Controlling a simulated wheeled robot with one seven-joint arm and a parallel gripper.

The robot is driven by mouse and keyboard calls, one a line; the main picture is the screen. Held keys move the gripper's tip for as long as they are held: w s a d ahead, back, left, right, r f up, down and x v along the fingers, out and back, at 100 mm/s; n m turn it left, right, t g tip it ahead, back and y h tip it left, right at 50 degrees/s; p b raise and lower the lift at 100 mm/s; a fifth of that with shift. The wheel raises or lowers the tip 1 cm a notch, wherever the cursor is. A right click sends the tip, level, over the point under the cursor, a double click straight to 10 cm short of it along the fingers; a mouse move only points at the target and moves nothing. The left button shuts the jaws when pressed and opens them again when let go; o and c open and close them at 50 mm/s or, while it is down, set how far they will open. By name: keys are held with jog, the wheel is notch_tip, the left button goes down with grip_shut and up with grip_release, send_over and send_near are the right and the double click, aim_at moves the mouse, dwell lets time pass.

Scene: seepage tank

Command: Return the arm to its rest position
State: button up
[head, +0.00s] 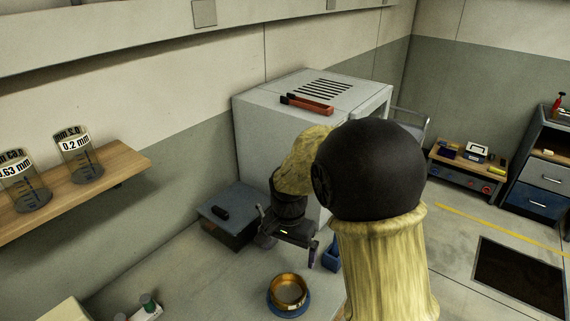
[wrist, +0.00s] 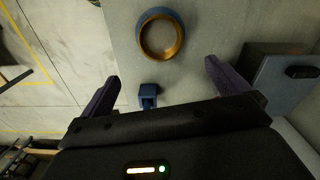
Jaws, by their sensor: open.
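My gripper (head: 288,244) is open and empty, held above the grey bench in the head view. Its two dark fingers stand wide apart in the wrist view (wrist: 160,85), with nothing between them in its grasp. My arm comes in from the right and hides part of the bench and the grey cabinet. A brass ring-shaped sieve (head: 289,290) sits on a blue round base below and in front of my gripper. The sieve also shows at the top of the wrist view (wrist: 161,38), apart from the fingers.
A small blue block (wrist: 148,95) is on the bench near the sieve. A grey-blue box (head: 228,214) stands left of my gripper, and the large cabinet (head: 275,135) stands behind. A wooden shelf (head: 120,166) holds two labelled glass jars.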

jog(key=s+d+n+t, duration=0.2)
jog(key=s+d+n, duration=0.3)
jog(key=s+d, duration=0.7)
jog(key=shift+d+r+t, duration=0.3)
jog(key=shift+d+r, duration=0.1)
jog(key=shift+d, duration=0.45)
jog(key=shift+s, duration=0.1)
jog(key=shift+c, duration=0.4)
